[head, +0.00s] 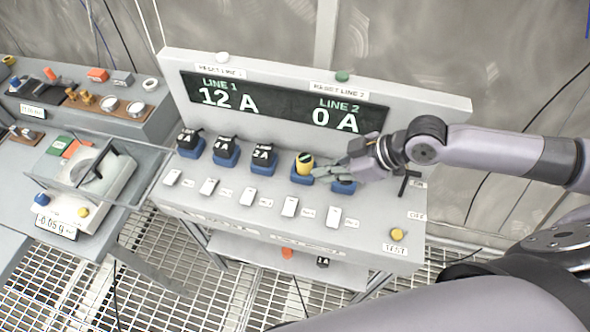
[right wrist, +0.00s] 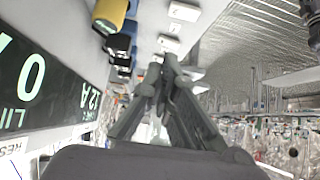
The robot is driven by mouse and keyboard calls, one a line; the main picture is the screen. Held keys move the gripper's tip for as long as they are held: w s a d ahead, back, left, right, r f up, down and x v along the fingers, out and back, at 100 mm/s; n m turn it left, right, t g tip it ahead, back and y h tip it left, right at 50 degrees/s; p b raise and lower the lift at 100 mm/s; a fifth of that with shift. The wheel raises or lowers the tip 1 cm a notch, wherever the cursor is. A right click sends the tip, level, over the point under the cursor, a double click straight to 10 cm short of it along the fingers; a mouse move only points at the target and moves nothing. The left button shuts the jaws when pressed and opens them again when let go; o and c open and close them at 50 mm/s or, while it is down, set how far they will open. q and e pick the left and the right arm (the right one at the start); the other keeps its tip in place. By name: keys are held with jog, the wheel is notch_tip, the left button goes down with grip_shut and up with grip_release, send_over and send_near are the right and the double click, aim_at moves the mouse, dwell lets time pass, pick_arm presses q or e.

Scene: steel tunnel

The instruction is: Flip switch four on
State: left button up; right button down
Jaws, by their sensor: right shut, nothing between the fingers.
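A row of several white switches runs along the sloped console front in the head view. Counted from the left, the fourth switch (head: 290,206) stands below the yellow plug (head: 304,163). Its small label cannot be read, and I cannot tell its on or off position. My right gripper (head: 320,171) is shut and empty, over the blue sockets just right of the yellow plug and above the switch row, apart from the fourth switch. In the right wrist view the fingers (right wrist: 162,64) meet at the tips, with white switches (right wrist: 184,11) beyond. My left gripper is not in view.
The display panel (head: 285,103) reads LINE 1 12 A and LINE 2 0 A. Black plugs (head: 227,149) sit in blue sockets at left. A fifth switch (head: 333,217), yellow TEST button (head: 398,234) and black lever (head: 404,182) are at right. A scale (head: 93,170) stands left.

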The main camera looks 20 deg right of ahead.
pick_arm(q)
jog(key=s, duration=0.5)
pick_arm(e)
jog(key=p, duration=0.3)
send_over(295, 201)
notch_tip(295, 201, down, 7)
jog(key=shift+f, duration=0.1)
notch_tip(295, 201, down, 2)
jog(key=shift+w+f+p, duration=0.1)
jog(key=shift+p, duration=0.2)
jog(key=shift+f, duration=0.55)
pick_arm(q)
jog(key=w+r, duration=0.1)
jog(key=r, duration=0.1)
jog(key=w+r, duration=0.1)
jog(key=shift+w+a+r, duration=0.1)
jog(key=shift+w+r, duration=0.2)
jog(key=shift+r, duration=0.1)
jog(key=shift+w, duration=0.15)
